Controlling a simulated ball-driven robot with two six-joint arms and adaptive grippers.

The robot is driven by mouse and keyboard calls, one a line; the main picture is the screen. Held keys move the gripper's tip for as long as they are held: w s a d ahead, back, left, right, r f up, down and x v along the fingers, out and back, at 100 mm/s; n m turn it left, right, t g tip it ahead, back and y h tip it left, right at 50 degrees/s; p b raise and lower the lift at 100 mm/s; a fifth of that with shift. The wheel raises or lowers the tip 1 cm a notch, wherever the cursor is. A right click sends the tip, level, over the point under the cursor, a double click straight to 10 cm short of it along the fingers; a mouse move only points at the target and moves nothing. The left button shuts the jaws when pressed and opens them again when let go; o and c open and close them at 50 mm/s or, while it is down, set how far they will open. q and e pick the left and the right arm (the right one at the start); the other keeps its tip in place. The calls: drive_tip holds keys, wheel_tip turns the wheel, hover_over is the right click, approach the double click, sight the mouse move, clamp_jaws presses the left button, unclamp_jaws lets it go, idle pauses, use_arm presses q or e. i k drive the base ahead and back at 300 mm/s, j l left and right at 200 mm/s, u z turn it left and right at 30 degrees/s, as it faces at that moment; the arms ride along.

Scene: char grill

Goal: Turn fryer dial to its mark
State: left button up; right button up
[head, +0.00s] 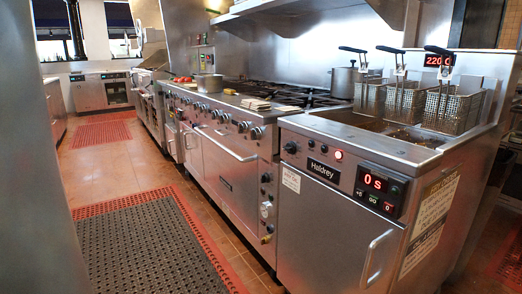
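The fryer (340,225) is a steel cabinet at the right of the head view, with a "Haldrey" badge on its front. A small dark round dial (291,147) sits at the upper left of its front panel. The dial's pointer and any mark around it are too small to make out. A red lamp (338,155) glows right of the badge. A timer panel (381,188) reads "0 s" in red. A red display (438,60) behind the baskets reads about 220. Neither of my grippers is in view.
Several wire baskets (403,101) hang over the fryer's vat. A range (222,150) with knobs and an oven handle stands left of the fryer, carrying pots. A door handle (378,257) sticks out from the fryer. A dark mat (150,250) lies on open tiled floor.

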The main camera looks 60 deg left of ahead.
sight(290, 148)
drive_tip(key=u, duration=1.45)
